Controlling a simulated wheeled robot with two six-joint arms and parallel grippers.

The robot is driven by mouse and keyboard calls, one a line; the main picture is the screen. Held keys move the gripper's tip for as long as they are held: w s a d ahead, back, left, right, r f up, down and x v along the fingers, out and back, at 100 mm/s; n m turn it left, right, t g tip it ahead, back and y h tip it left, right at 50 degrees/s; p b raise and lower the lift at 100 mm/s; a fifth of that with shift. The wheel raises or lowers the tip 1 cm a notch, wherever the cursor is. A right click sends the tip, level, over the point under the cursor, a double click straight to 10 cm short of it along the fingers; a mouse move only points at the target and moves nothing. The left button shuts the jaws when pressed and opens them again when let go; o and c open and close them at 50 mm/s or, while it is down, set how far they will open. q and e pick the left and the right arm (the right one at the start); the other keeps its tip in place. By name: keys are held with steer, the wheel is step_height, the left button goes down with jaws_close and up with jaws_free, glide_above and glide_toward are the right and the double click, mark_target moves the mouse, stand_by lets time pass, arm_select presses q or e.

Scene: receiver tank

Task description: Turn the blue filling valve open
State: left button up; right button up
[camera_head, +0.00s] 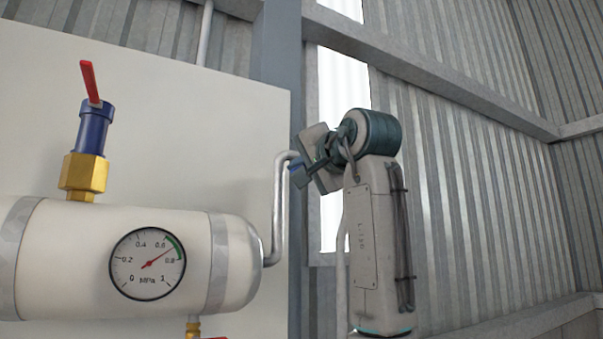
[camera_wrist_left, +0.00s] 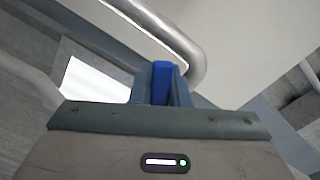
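The blue filling valve handle (camera_wrist_left: 161,82) shows as a bright blue block between the two dark fingers of my left gripper (camera_wrist_left: 162,92) in the left wrist view. The fingers flank it closely on both sides and look shut on it. In the head view, my left gripper (camera_head: 303,174) is at the bent metal pipe (camera_head: 281,195), right of the tank. Only a small bit of blue shows at its fingertips there. The valve's body is hidden by the gripper. My right gripper is in neither view.
A white receiver tank (camera_head: 100,225) carries a pressure gauge (camera_head: 148,264) with its needle between 0.6 and 0.8. A blue and brass valve with a red lever (camera_head: 90,82) stands on top. A white panel (camera_head: 230,125) is behind.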

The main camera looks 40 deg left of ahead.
arm_select(q)
steer(key=o, duration=0.4)
steer(key=shift+o, duration=0.2)
steer(key=shift+r, duration=0.1)
steer(key=shift+r, duration=0.1)
